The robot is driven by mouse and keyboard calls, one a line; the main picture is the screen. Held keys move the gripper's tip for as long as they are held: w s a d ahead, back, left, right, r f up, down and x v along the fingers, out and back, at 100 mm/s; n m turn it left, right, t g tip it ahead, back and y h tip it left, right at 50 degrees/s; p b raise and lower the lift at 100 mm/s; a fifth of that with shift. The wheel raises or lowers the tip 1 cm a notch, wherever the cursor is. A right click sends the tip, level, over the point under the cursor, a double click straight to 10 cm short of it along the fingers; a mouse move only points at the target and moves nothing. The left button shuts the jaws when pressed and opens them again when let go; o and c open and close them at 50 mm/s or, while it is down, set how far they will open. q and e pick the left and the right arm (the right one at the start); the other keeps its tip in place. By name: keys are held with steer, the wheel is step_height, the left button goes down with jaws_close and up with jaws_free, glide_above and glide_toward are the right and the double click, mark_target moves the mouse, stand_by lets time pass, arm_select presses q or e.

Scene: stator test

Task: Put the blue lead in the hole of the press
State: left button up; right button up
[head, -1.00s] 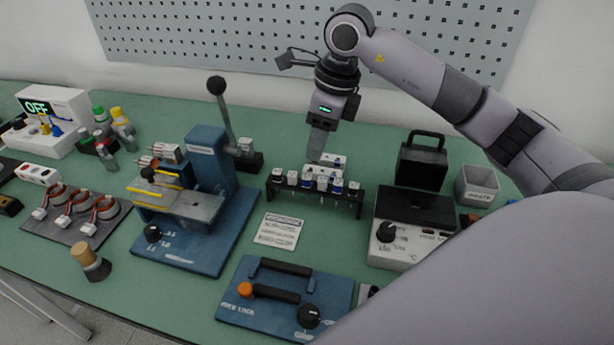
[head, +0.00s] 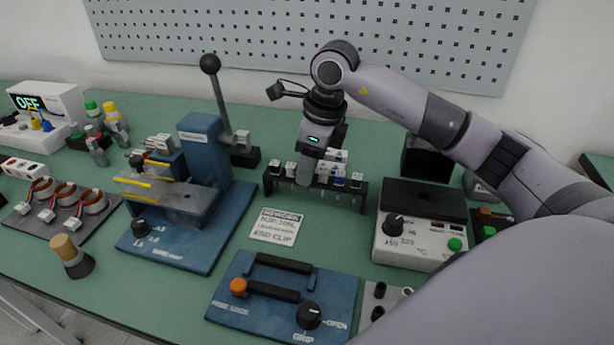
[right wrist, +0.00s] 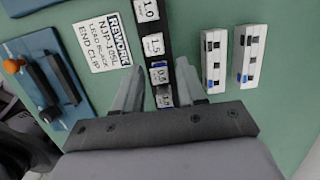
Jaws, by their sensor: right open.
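The blue press (head: 208,150) with its raised black-knobbed lever stands left of centre in the head view; I cannot make out its hole. My right gripper (head: 306,178) points down at a black rack (head: 357,193) holding several white-topped pieces. In the right wrist view, the open fingers (right wrist: 159,75) straddle the rack. A piece with a blue band (right wrist: 158,67) shows between them, not visibly gripped. I cannot tell whether it is the blue lead. A blue plug (head: 47,125) also shows on the white OFF box at far left. My left gripper is out of view.
A white label card (head: 276,227) lies between press and rack. A blue panel (head: 255,325) with handles is in front. A white-and-black heater box (head: 425,245) stands right of the rack. Two white blocks (right wrist: 251,55) lie beside the rack. Three copper coils sit on a tray (head: 75,217).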

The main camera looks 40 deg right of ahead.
jaws_close()
steer(key=shift+r, duration=0.2)
steer(key=shift+r+p, duration=2.2)
steer(key=shift+r, duration=0.55)
steer(key=shift+s, duration=0.1)
